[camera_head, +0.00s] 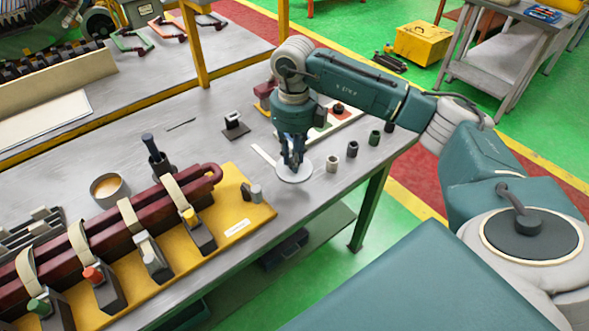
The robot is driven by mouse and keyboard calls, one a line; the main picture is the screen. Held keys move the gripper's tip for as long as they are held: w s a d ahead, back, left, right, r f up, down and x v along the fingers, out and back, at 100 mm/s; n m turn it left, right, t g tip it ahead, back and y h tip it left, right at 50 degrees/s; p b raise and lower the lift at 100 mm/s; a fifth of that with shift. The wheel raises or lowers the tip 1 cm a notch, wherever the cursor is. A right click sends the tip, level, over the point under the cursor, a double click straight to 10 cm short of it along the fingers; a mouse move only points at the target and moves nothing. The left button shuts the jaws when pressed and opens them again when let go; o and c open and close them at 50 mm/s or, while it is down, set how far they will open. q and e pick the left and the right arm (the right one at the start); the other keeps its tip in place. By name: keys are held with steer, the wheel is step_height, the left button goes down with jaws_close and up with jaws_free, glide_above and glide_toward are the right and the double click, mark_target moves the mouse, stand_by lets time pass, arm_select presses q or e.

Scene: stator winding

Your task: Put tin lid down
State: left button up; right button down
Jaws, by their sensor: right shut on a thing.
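My right gripper (292,163) points straight down over the grey workbench (233,160). Its fingers are shut on the tin lid (294,175), a pale round disc lying flat under the fingertips. The lid is at or very near the bench top; I cannot tell whether it touches. The open tin (109,188), a round metal can with tan contents, stands on the bench at the left, well apart from the lid. My left gripper is not in view.
A yellow board (245,212) with a dark red coil and several clamps lies left of the lid. A pale strip (263,155) lies just beside the lid. Several small dark cylinders (352,149) stand to its right. The bench's front edge (325,200) is close.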

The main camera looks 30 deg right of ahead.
steer(key=shift+w+f, duration=0.1)
steer(key=shift+f, duration=0.8)
step_height(320, 180, down, 4)
steer(key=shift+f+p, duration=0.1)
steer(key=shift+p, duration=0.5)
steer(key=shift+f, duration=0.1)
steer(key=c, duration=1.6)
jaws_free()
steer(key=shift+f, duration=0.1)
steer(key=shift+o, duration=0.2)
